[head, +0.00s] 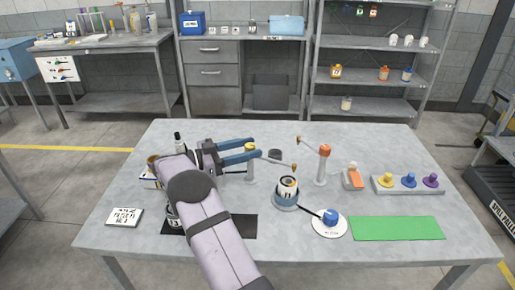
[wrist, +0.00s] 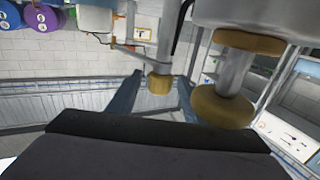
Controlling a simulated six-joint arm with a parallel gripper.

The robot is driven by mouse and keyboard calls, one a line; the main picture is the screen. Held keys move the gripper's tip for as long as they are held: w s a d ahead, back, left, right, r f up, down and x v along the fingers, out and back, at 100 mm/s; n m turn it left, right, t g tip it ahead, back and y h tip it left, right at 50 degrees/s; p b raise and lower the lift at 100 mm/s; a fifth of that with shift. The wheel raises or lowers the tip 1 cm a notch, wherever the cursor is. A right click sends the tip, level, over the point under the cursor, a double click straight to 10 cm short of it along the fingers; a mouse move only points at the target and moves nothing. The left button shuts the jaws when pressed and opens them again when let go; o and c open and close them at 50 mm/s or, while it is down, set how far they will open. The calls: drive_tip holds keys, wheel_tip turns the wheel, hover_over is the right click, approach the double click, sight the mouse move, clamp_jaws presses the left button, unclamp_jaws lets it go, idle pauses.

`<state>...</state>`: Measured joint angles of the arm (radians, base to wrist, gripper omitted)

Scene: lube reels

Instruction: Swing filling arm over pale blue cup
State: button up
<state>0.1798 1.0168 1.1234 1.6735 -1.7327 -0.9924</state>
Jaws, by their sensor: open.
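My gripper (head: 258,149) reaches in from the left with its two blue fingers apart, at a grey post with a yellow top (head: 250,153). In the wrist view the yellow knob (wrist: 160,84) lies between the open fingers, with gaps at both sides. A thin filling arm appears to run right from this post to a small brown tip (head: 294,167) above a blue-grey cup (head: 285,199), likely the pale blue cup. Another post with an orange top (head: 325,150) stands further right, its thin arm pointing back left. My forearm hides part of the table's left side.
A blue object (head: 330,216) sits on a white disc in front. A tray (head: 405,190) with yellow, blue and purple knobs, an orange-and-grey item (head: 353,179) and a green mat (head: 398,228) lie right. A labelled card (head: 124,217) lies left. The back right is clear.

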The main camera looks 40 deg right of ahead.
drive_tip(key=shift+v, duration=1.35)
drive_tip(key=shift+c, duration=0.7)
